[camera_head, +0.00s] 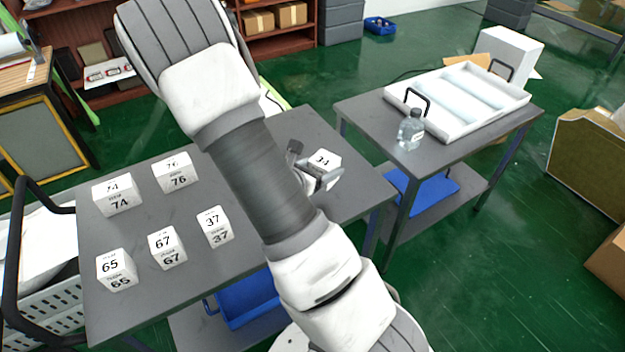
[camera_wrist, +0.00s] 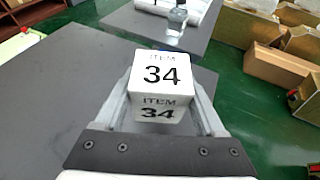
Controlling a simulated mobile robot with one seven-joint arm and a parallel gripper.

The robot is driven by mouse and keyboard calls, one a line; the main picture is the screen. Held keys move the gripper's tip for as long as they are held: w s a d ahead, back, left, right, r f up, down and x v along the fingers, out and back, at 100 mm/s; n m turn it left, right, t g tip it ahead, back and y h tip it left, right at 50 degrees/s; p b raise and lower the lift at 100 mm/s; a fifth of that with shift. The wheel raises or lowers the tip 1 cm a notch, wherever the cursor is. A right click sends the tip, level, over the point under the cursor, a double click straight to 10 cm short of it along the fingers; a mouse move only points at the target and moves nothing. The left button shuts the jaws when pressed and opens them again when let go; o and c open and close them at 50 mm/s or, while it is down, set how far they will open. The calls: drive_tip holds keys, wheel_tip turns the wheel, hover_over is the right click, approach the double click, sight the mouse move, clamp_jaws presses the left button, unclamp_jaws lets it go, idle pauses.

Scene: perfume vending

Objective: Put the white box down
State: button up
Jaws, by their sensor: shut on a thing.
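The white box marked 34 (camera_head: 324,162) is at the right part of the near grey table (camera_head: 345,200). My gripper (camera_head: 318,178) is shut on it, with one finger on each side. In the wrist view the white box (camera_wrist: 161,82) sits between the two fingers of my gripper (camera_wrist: 162,110), its "ITEM 34" label upright and readable. The grey tabletop (camera_wrist: 60,90) shows below and around it. I cannot tell whether the box touches the table or is held just above it. My arm hides the middle of the table in the head view.
Several white numbered boxes, including 74 (camera_head: 117,196), 76 (camera_head: 176,173) and 37 (camera_head: 215,227), stand on the table's left half. A second table at right holds a white tray (camera_head: 460,130) and a clear bottle (camera_head: 411,130). Bare tabletop surrounds box 34.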

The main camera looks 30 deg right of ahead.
drive_tip(key=w, duration=0.1)
drive_tip(key=w+f, duration=0.1)
drive_tip(key=w+a+f, duration=0.1)
drive_tip(key=shift+w+f, duration=0.25)
drive_tip(key=shift+w, duration=0.1)
drive_tip(key=shift+f+b, duration=1.55)
drive_tip(key=shift+f, duration=0.35)
drive_tip(key=shift+f, duration=0.1)
drive_tip(key=shift+f, duration=0.15)
drive_tip(key=o, duration=1.3)
drive_tip(key=shift+o, duration=0.2)
